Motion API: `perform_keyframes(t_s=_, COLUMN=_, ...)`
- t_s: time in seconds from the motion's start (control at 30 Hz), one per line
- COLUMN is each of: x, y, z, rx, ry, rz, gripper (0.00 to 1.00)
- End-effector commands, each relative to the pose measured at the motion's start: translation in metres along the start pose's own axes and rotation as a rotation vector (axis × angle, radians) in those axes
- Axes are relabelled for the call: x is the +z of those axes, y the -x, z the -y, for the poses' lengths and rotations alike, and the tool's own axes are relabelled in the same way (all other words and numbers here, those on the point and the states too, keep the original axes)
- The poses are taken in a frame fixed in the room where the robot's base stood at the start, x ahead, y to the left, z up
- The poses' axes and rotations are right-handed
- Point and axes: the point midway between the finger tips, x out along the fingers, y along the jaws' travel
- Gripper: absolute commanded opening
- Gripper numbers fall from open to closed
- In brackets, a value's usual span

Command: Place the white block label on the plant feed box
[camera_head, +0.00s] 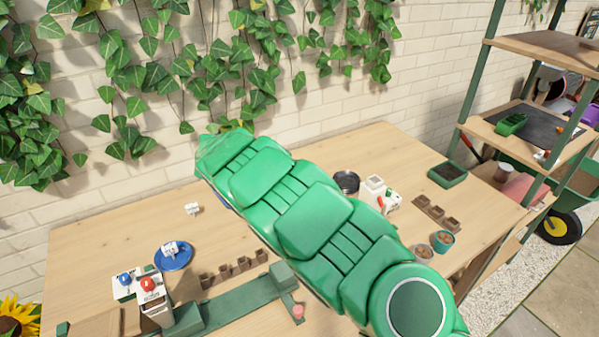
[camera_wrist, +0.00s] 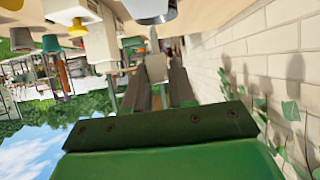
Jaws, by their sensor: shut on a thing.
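My gripper (camera_wrist: 157,95) shows in the wrist view, where the picture is upside down. Its two dark fingers are shut on a pale, flat piece, which I take to be the white block label (camera_wrist: 157,68). In the head view my green arm hides the gripper and this piece. I cannot tell for sure which box is the plant feed box. A white box with a red round top (camera_head: 150,291) and one with a blue top (camera_head: 124,280) stand at the front left. A white box (camera_head: 373,188) stands beyond my arm, and a yellow-topped one (camera_wrist: 75,18) shows in the wrist view.
A blue saucer (camera_head: 184,258) bears a small white object, and another white object (camera_head: 192,208) lies behind it. A dark pot (camera_head: 347,181), brown seed pots (camera_head: 434,212) and a green tray (camera_head: 447,174) stand to the right. The brick wall (camera_wrist: 275,50) is close beside my gripper.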

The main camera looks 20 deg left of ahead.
Motion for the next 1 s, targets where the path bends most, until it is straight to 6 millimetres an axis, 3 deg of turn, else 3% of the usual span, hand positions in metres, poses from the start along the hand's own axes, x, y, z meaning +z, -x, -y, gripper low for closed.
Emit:
perform_keyframes(t_s=0.13, x=0.0137, y=-0.0081, z=-0.0004, rx=0.001, ry=0.0, rz=0.001, gripper=0.0)
perform_keyframes(t_s=0.53, x=0.0161, y=-0.0099, z=-0.0002, rx=0.0, ry=-0.001, rz=-0.001, gripper=0.0)
perform_keyframes(t_s=0.57, x=0.016, y=-0.0096, z=-0.0001, rx=0.0, ry=-0.001, rz=-0.001, gripper=0.29)
perform_keyframes(t_s=0.7, x=0.016, y=-0.0094, z=-0.0002, rx=0.0, ry=-0.001, rz=-0.001, gripper=0.5)
perform_keyframes(t_s=1.0, x=0.0155, y=-0.009, z=-0.0002, rx=0.0, ry=-0.001, rz=-0.001, gripper=0.5)
